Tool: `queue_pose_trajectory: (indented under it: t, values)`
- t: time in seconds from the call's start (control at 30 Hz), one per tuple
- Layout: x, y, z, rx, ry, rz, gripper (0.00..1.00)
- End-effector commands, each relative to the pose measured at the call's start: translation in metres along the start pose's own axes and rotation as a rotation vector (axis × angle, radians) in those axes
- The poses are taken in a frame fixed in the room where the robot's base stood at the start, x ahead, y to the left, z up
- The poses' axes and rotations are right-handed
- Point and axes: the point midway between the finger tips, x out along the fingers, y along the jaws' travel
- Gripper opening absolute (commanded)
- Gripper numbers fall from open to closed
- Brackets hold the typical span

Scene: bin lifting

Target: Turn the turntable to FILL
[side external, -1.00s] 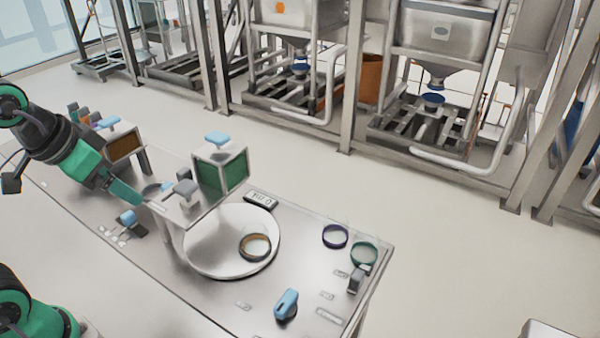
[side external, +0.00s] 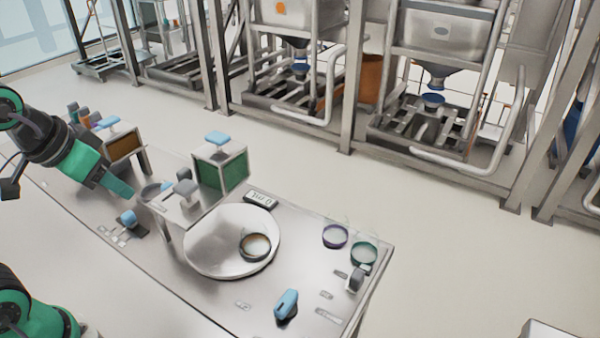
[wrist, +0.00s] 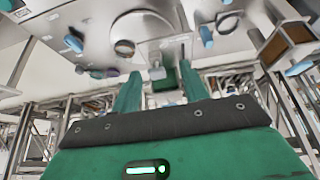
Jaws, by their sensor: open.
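The turntable (side external: 208,256) looks like a large pale round disc set on the metal bench, with a brown-rimmed ring dish (side external: 255,246) on its right part. It also shows in the wrist view (wrist: 150,30). My gripper (side external: 120,187) is open and empty, to the left of the turntable and above the bench, beside a small raised stand. In the wrist view its two green fingers (wrist: 160,88) are apart with nothing gripped between them. Small labels lie on the bench; I cannot read FILL on any of them.
The raised metal stand (side external: 178,205) with grey knobs and a green-windowed box (side external: 222,170) rises behind and left of the turntable. A blue knob (side external: 127,217) is at left, a blue handle (side external: 287,303) in front. Purple (side external: 335,236) and green (side external: 364,253) rings lie right.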

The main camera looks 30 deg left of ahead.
Motion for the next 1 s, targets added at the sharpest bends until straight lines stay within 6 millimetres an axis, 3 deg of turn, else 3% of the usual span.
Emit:
queue_pose_trajectory:
  t: [0.27, 0.47, 0.73, 1.0]
  values:
    - [0.012, 0.021, -0.020, -0.003, -0.063, 0.034, 0.44]
    - [0.029, 0.050, -0.039, -0.009, -0.135, 0.060, 0.44]
    - [0.058, 0.099, -0.058, -0.013, -0.233, 0.077, 0.44]
    - [0.094, 0.155, -0.062, -0.012, -0.330, 0.069, 0.44]
